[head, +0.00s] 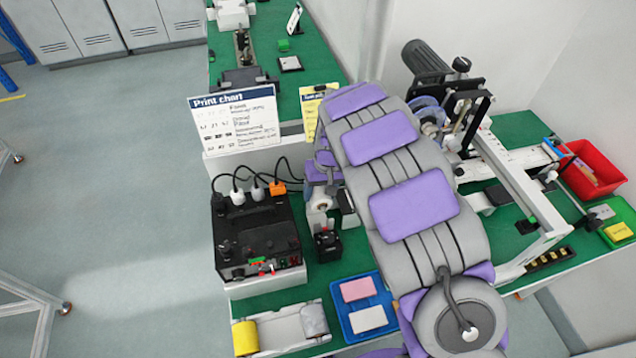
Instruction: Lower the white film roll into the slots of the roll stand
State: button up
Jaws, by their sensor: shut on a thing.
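My purple and grey arm crosses the middle of the head view, and its far end bends down behind the arm links. My gripper (327,192) is only partly visible left of the arm, above the green bench. It is shut on a small white roll (318,203), which looks like the white film roll. The fingertips and much of the roll are hidden.
A black cabled box (257,240) stands left of the gripper, with a small black device (327,242) nearby. A print chart (236,119) stands behind. A blue tray (384,292) holds pink and white blocks. A machine frame (520,190) and red bin (593,166) are right.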

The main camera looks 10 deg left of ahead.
jog(key=shift+d, duration=0.9)
jog(key=shift+f, duration=0.25)
jog(key=shift+a+f+b, duration=0.5)
jog(key=shift+a+f, duration=0.7)
jog(key=shift+s+a+f, duration=0.1)
jog(key=shift+a+f, duration=0.15)
jog(key=shift+f, duration=0.05)
jog(key=shift+c, duration=0.6)
jog(key=shift+s+d+f, duration=0.1)
jog(key=shift+f, duration=0.05)
jog(key=shift+c, duration=0.6)
jog(key=shift+d+f, duration=0.1)
jog(key=shift+d, duration=0.25)
jog(key=shift+c, duration=0.6)
jog(key=shift+w+d, duration=0.2)
jog(key=shift+d, duration=0.5)
jog(key=shift+s, duration=0.1)
jog(key=shift+a, duration=0.85)
jog(key=shift+d+p, duration=0.35)
jog(key=shift+d, duration=0.4)
jog(key=shift+g, duration=0.3)
jog(key=shift+a, duration=0.15)
